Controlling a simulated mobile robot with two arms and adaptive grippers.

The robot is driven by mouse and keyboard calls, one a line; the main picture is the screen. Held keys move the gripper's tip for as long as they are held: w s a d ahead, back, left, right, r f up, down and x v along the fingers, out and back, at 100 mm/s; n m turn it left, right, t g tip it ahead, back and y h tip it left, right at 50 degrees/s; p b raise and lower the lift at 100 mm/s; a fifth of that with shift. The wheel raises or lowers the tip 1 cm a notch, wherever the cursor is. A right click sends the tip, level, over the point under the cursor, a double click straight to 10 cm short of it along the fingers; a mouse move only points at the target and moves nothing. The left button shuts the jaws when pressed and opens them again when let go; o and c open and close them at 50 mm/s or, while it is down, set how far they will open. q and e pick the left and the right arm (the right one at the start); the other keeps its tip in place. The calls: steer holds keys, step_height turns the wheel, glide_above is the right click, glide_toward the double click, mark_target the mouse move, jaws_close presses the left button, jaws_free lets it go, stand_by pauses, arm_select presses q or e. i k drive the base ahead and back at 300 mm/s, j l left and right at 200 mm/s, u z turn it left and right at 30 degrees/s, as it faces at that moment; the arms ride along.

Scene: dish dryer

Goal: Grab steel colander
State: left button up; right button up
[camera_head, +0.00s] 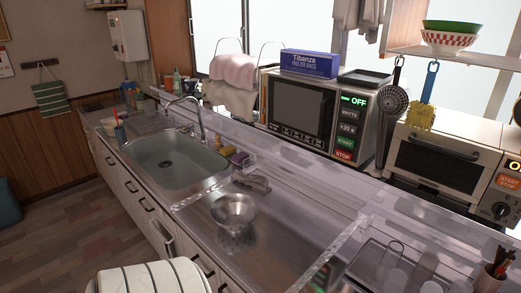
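A shiny round steel bowl-shaped vessel, which looks like the steel colander (233,209), sits upright on the steel counter, in front of and to the right of the sink. A dotted pattern shows on the counter just below it. It looks empty, and its holes are too small to make out clearly. Neither of my grippers shows in the head view, and nothing is touching the colander.
The sink (165,160) with its faucet (192,112) lies left of the colander. A small grey object (252,182) lies close behind it. A clear raised edge (345,240) crosses the counter to the right. A microwave (302,105) and toaster oven (440,160) stand behind.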

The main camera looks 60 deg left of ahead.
mark_target(233, 213)
steer(key=u, duration=2.1)
steer(key=l+z, duration=0.35)
steer(key=l, duration=0.55)
